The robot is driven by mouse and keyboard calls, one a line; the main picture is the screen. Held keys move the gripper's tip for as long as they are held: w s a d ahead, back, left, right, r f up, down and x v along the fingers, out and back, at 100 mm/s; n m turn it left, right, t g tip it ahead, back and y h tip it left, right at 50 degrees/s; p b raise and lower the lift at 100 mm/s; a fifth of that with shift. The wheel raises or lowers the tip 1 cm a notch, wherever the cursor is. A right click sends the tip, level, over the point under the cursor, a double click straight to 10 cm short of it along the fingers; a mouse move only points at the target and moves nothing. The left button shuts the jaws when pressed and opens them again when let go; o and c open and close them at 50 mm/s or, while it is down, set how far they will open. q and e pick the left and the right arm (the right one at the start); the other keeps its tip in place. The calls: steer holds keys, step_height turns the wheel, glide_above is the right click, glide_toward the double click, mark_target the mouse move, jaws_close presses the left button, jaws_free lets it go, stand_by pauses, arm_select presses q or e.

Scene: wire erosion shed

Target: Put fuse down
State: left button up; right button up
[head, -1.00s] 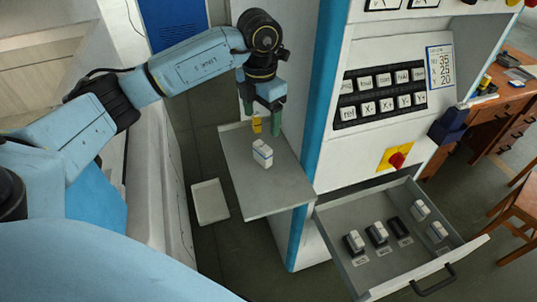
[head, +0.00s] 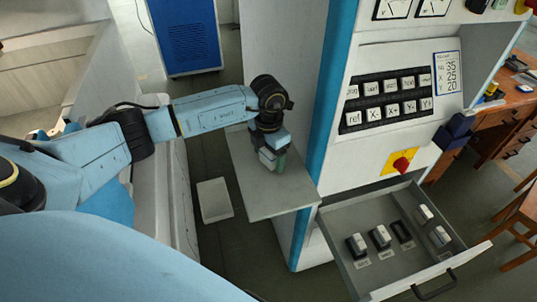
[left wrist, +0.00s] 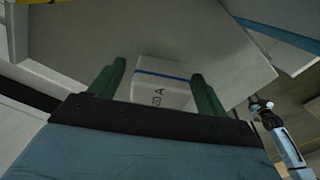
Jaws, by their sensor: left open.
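The fuse (left wrist: 162,82), a white block with a blue stripe and dark markings, is on the grey shelf (head: 283,203). My left gripper (head: 279,168) is low over this shelf. In the left wrist view its green fingers (left wrist: 158,88) are open, one on each side of the fuse, with a gap visible at the right finger. In the head view the gripper hides the fuse. At the right of the left wrist view, a small blue and black arm (left wrist: 288,148) shows, probably my right one; its jaws are too small to read.
An open drawer (head: 358,283) at lower right holds several white fuses and dark holders. The cabinet's blue edge (head: 325,120) rises close right of the shelf. A pale tray (head: 215,201) is low at left. A red knob on yellow (head: 402,164) is above the drawer.

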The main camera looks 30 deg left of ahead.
arm_select(q)
steer(key=shift+c, duration=0.2)
steer(key=c, duration=1.1)
steer(key=shift+c, duration=0.2)
steer(key=shift+r, duration=0.15)
